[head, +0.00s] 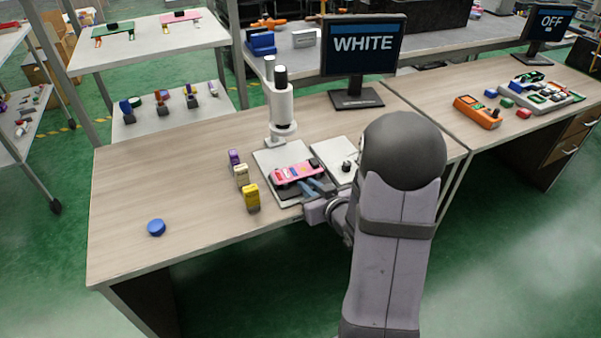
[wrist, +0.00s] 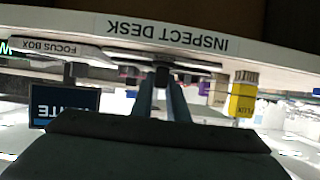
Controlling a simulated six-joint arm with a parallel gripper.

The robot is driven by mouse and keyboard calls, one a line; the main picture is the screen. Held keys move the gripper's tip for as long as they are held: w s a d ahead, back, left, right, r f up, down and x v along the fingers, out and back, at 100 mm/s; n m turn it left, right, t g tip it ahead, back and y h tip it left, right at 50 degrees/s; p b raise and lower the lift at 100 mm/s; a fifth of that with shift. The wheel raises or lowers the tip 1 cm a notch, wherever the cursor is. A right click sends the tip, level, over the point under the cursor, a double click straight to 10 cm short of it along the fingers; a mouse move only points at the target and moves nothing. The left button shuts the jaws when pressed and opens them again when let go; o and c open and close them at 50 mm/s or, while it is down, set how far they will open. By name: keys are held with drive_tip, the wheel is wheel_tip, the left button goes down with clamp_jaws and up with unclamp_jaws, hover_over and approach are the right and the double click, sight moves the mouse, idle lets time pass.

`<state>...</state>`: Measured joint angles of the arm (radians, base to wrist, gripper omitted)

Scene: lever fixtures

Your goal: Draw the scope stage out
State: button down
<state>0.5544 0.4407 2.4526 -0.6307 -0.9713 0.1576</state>
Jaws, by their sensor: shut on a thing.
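The scope, a white microscope (head: 281,105), stands upright at the back of a pale base plate on the desk. The scope stage (head: 268,161) is the pale flat plate in front of it, with a pink board (head: 297,173) lying on it. My gripper (head: 318,188) is at the stage's front right edge. In the wrist view, which is upside down, my gripper (wrist: 164,84) has its two fingers closed on a small dark knob (wrist: 163,74) at the stage's front edge.
Purple, cream and yellow bottles (head: 242,176) stand just left of the stage. A focus box (head: 338,158) with a dark knob is right of it. A blue disc (head: 156,227) lies at left. A monitor (head: 363,45) reads WHITE. The desk's left side is mostly clear.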

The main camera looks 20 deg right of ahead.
drive_tip(key=shift+s, duration=0.55)
drive_tip(key=shift+s+f, duration=0.1)
drive_tip(key=c, duration=1.8)
unclamp_jaws()
drive_tip(key=shift+c, duration=0.2)
drive_tip(key=shift+o, duration=0.6)
drive_tip(key=shift+s, duration=0.15)
